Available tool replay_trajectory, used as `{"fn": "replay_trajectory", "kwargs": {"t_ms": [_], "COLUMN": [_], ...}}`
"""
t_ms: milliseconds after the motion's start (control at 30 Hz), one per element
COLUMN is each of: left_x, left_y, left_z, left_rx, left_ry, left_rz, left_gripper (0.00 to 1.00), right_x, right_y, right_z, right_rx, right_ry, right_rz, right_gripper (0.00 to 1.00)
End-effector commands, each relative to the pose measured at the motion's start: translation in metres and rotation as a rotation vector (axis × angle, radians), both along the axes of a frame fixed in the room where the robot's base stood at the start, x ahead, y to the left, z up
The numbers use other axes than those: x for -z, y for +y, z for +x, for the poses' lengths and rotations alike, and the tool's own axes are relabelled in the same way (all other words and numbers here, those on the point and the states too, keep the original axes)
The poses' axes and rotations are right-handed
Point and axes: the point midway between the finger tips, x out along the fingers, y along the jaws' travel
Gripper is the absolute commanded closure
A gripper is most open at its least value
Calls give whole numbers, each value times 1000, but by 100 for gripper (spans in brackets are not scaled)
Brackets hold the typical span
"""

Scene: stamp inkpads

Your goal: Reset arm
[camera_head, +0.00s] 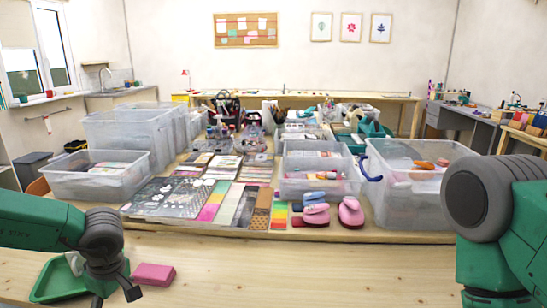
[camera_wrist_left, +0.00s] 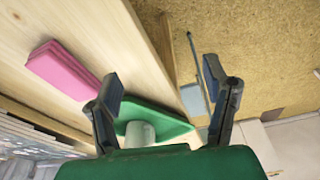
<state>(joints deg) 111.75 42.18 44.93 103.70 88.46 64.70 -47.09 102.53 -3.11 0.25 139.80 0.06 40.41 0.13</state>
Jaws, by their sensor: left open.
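My left gripper (camera_head: 115,297) is open above the near tabletop, at the lower left in the head view. In the left wrist view its two fingers (camera_wrist_left: 162,80) are spread with nothing between the tips. A green tray (camera_head: 57,280) lies beside it to the left; it also shows beyond the fingers in the wrist view (camera_wrist_left: 172,127), with a pale round object (camera_wrist_left: 140,133) at it. A pink block (camera_head: 153,274) lies flat just right of the gripper; it also shows in the wrist view (camera_wrist_left: 62,70). My right arm comes in at the right, but its gripper is out of view.
Behind the near tabletop (camera_head: 300,270), a second table carries clear bins (camera_head: 100,181) (camera_head: 395,200), patterned sheets (camera_head: 165,198) and pink stamps (camera_head: 350,211) near its front edge. The middle of the near tabletop is clear.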

Motion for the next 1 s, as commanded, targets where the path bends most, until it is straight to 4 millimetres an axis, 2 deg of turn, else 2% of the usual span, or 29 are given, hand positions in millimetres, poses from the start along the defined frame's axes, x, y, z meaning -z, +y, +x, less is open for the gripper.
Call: {"fn": "replay_trajectory", "kwargs": {"t_ms": [267, 367, 467, 567, 600, 700, 800, 900, 1000], "left_x": [54, 79, 109, 135, 142, 152, 154, 152, 150], "left_y": [-27, -42, -60, -74, -78, -80, -75, -71, -69], "left_z": [-27, -47, -84, -137, -160, -216, -260, -287, -299], "left_rx": [274, 434, 655, 893, 979, 1154, 1267, 1330, 1354], "left_ry": [-73, -101, -115, -91, -70, 4, 81, 137, 164], "left_rz": [172, 214, 220, 172, 140, 58, -16, -62, -83], "left_gripper": [31, 31, 31, 31, 31, 31, 31, 31, 31], "right_x": [0, 0, 0, 0, 0, 0, 0, 0, 0], "right_y": [0, 0, 0, 0, 0, 0, 0, 0, 0], "right_z": [-1, -1, -1, -1, -1, -1, -1, -1, -1], "right_rx": [-1, 0, 0, 0, 0, 0, 0, -1, -1], "right_ry": [1, 1, 1, 1, 1, 1, 1, 1, 1], "right_rz": [0, 0, 0, 0, 0, 0, 0, 0, 0], "right_gripper": [100, 100, 100, 100, 100, 100, 100, 100, 100]}}
